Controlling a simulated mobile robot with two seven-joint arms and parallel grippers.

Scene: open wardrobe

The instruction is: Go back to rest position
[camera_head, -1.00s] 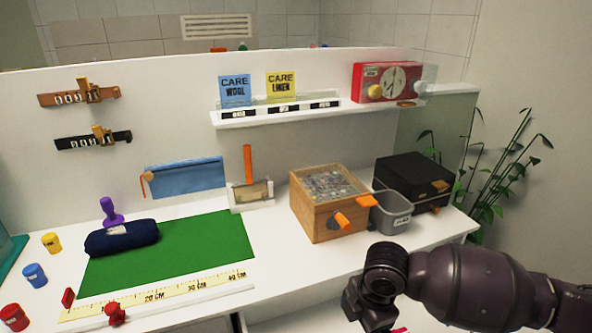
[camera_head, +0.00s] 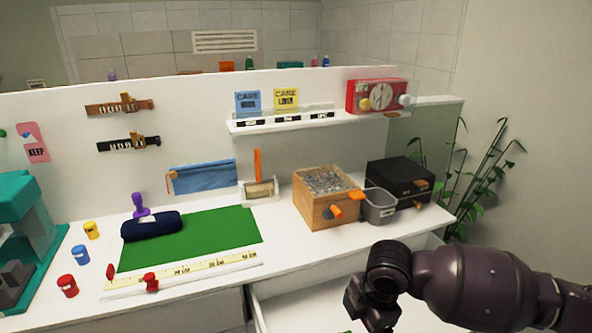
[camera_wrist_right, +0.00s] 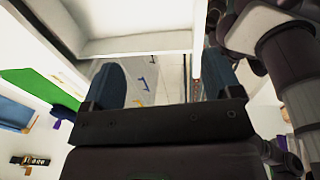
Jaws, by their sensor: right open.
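My right arm comes in from the right in the head view, with its dark gripper (camera_head: 372,303) low in the picture, in front of the white counter. In the right wrist view the two blue-grey fingers of this gripper (camera_wrist_right: 165,78) stand wide apart, with nothing between them. My left gripper is in neither view.
An open white drawer (camera_head: 290,307) lies below the counter, close to my right gripper. The counter holds a green mat (camera_head: 215,236), a wooden box (camera_head: 328,214), a grey bin (camera_head: 378,209) and a black box (camera_head: 392,180). A plant (camera_head: 480,185) stands at the right.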

